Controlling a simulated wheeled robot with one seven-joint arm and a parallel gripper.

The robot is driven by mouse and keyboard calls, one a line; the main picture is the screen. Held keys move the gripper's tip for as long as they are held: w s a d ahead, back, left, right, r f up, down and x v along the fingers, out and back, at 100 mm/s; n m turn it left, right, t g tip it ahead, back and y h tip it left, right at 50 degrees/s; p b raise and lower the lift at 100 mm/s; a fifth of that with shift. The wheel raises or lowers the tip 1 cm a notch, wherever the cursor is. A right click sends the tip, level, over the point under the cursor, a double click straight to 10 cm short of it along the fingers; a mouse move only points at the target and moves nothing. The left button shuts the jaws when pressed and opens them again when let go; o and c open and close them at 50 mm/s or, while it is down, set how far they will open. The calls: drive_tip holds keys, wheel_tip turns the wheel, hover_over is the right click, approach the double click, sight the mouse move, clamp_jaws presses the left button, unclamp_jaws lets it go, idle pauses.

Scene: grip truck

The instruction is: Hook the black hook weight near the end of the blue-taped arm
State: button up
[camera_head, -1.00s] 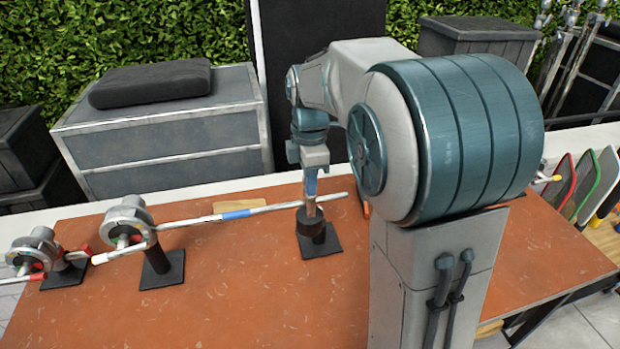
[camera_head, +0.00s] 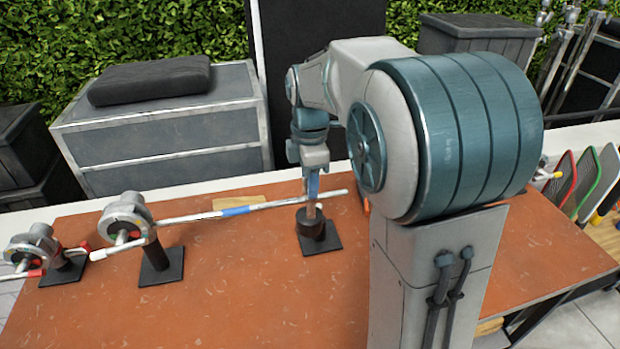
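The blue-taped arm is a thin pale rod (camera_head: 285,204) with a blue band (camera_head: 237,211). It runs right from a grey clamp head (camera_head: 125,220) on a black stand and ends past my gripper. My gripper (camera_head: 313,199) points down close to the rod, near its right end. The dark hook weight (camera_head: 311,225) is a short black cylinder directly below my fingertips, over a flat black square plate (camera_head: 325,243). The hook is too small to make out. I cannot tell whether the fingers hold it or whether it touches the rod.
A second clamp stand (camera_head: 35,247) with red tape is at the far left. A small wooden block (camera_head: 239,202) lies behind the rod. The front middle of the orange-brown table (camera_head: 235,300) is clear. Grey cases (camera_head: 165,130) stand behind the table.

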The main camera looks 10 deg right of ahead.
wheel_tip(320, 180, up, 14)
idle(0.6)
drive_tip(key=shift+f, duration=0.1)
idle(0.4)
drive_tip(key=s+f+m+t, duration=0.3)
drive_tip(key=s+f+m, duration=1.2)
drive_tip(key=s+m, duration=0.2)
drive_tip(key=shift+s+d+f+m, duration=0.25)
drive_tip(key=shift+s+d+m, duration=0.2)
drive_tip(key=shift+s, duration=0.8)
